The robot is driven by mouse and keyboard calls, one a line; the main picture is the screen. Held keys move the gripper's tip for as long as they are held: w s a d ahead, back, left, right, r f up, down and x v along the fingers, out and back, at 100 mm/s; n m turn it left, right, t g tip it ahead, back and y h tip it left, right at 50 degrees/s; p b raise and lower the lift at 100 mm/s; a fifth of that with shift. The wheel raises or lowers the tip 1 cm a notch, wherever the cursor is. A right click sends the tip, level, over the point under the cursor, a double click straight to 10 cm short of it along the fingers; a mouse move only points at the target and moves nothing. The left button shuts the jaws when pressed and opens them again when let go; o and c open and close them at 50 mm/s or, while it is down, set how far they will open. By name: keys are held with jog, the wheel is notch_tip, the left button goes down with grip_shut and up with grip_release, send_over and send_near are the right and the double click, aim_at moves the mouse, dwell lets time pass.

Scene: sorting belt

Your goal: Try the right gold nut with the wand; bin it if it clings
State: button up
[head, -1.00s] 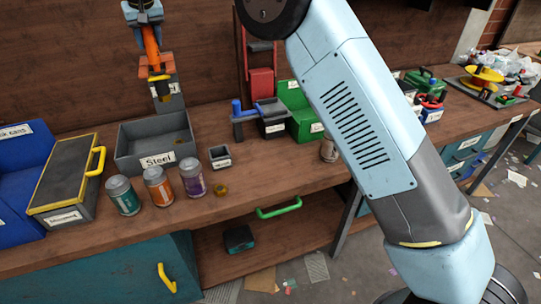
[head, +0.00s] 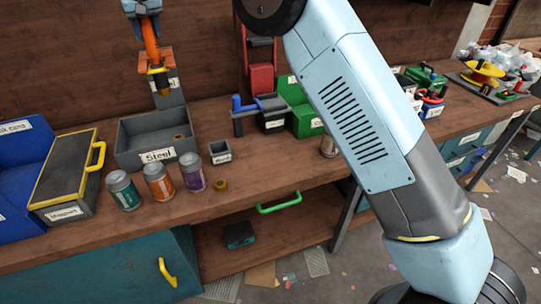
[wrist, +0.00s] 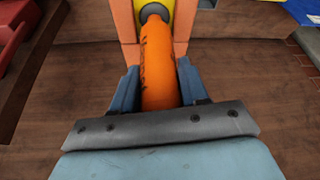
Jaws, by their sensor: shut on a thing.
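My gripper (head: 156,58) is shut on the orange wand (head: 151,38) and holds it upright at the back of the bench. The wand also shows between the jaws in the wrist view (wrist: 158,70), with a yellow part and grey end beyond. Its lower end is in front of or at a grey labelled block behind the Steel bin; I cannot tell if they touch. One gold nut (head: 221,185) lies on the bench, right of the purple can. Another small gold piece (head: 178,137) shows inside the grey Steel bin (head: 159,156).
Teal, orange and purple cans (head: 192,171) stand before the Steel bin. A small grey labelled box (head: 220,152) is right of it. A yellow-edged box (head: 66,172) and blue bins are at left. A green bin (head: 306,120) stands right. My arm hides part of the bench.

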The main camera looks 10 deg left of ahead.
jog(key=shift+r, duration=1.35)
dwell(0.4)
jog(key=shift+f, duration=1.55)
jog(key=shift+s+d, duration=2.75)
jog(key=shift+s, duration=1.75)
jog(key=shift+r, duration=2.5)
